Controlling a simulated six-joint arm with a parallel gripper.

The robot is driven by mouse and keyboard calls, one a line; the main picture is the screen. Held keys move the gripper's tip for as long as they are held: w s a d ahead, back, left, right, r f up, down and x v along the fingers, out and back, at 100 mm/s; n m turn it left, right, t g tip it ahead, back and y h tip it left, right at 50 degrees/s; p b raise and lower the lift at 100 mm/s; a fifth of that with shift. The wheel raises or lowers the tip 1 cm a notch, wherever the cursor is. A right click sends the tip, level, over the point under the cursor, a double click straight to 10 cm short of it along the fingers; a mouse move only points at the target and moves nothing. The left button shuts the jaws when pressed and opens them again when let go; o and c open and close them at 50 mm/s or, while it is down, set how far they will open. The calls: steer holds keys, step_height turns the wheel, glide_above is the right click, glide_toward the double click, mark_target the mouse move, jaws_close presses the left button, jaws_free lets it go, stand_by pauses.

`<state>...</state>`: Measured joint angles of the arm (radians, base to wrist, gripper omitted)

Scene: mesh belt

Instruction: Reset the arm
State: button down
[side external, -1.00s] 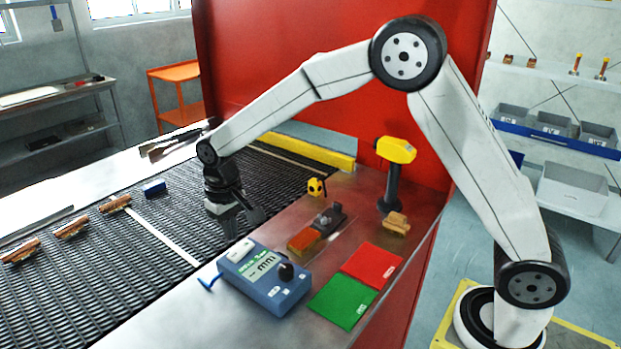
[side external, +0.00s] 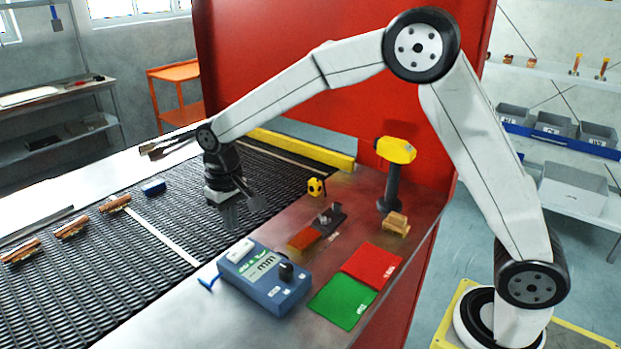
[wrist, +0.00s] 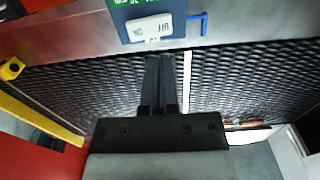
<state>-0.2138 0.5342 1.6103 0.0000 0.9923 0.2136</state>
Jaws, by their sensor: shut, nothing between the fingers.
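My gripper (side external: 243,206) hangs above the black mesh belt (side external: 180,252), behind the blue meter, in the side external view. It is shut and empty. In the wrist view my gripper's fingers (wrist: 159,72) are together over the belt (wrist: 90,88), and the blue meter (wrist: 122,14) shows just past their tips. Nothing touches the fingers as far as I can see.
The blue meter (side external: 265,278), a green mat (side external: 342,300), a red mat (side external: 371,265), a yellow-topped tool (side external: 396,150) and a small yellow item (side external: 316,187) stand on the metal ledge. Copper-coloured parts (side external: 71,227) and a blue block (side external: 153,187) lie on the belt. A red panel (side external: 300,60) rises behind.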

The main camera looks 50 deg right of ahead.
steer(key=shift+t, duration=0.7)
steer(key=s+d, duration=0.2)
steer(key=s, duration=0.1)
steer(key=s+d+f, duration=0.1)
steer(key=s+d, duration=0.3)
steer(key=s, duration=0.1)
steer(key=shift+s+d+f, duration=0.1)
steer(key=shift+s+f, duration=0.2)
steer(key=shift+f, duration=0.05)
steer(key=shift+t, duration=0.6)
steer(key=s+d+f, duration=0.1)
steer(key=s, duration=0.2)
steer(key=s+d+f, duration=0.1)
steer(key=s, duration=0.3)
steer(key=s+d+f, duration=0.1)
steer(key=s+d, duration=0.1)
steer(key=s, duration=0.2)
steer(key=shift+s+d, duration=0.1)
